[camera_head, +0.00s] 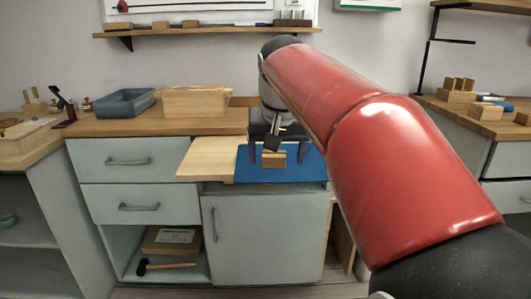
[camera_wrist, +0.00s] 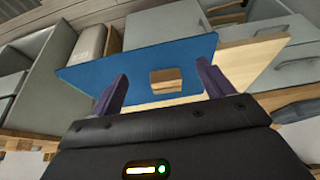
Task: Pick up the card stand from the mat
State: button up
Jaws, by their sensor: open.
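The card stand (camera_head: 274,160) is a small wooden block on the blue mat (camera_head: 305,172). In the wrist view the card stand (camera_wrist: 166,80) lies ahead of and between my two fingertips, apart from both. The blue mat (camera_wrist: 110,72) spreads around it there. My gripper (camera_head: 277,153) is open and empty above the mat, with its dark purple fingers on either side of the stand in the head view. In the wrist view my gripper (camera_wrist: 163,82) has its fingers wide apart. My wrist hides part of the area behind the stand in the head view.
A pale wooden board (camera_head: 208,158) juts out left of the mat, over grey drawers (camera_head: 135,160). A blue-grey bin (camera_head: 124,103) and a wooden box (camera_head: 197,102) stand on the worktop behind. A wall shelf (camera_head: 205,31) runs above. The board left of the mat is clear.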

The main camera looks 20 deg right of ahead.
send_near(274, 156)
jog(key=f, duration=0.1)
jog(key=shift+m, duration=0.5)
jog(key=x, duration=0.7)
jog(key=shift+w+b, duration=0.25)
jog(key=shift+b, duration=0.05)
jog(key=shift+w+d+f, duration=0.1)
jog(key=shift+w+f, duration=0.1)
jog(key=shift+f, duration=0.3)
jog(key=c, duration=1.1)
jog(key=shift+o, duration=0.2)
jog(key=shift+r, duration=0.15)
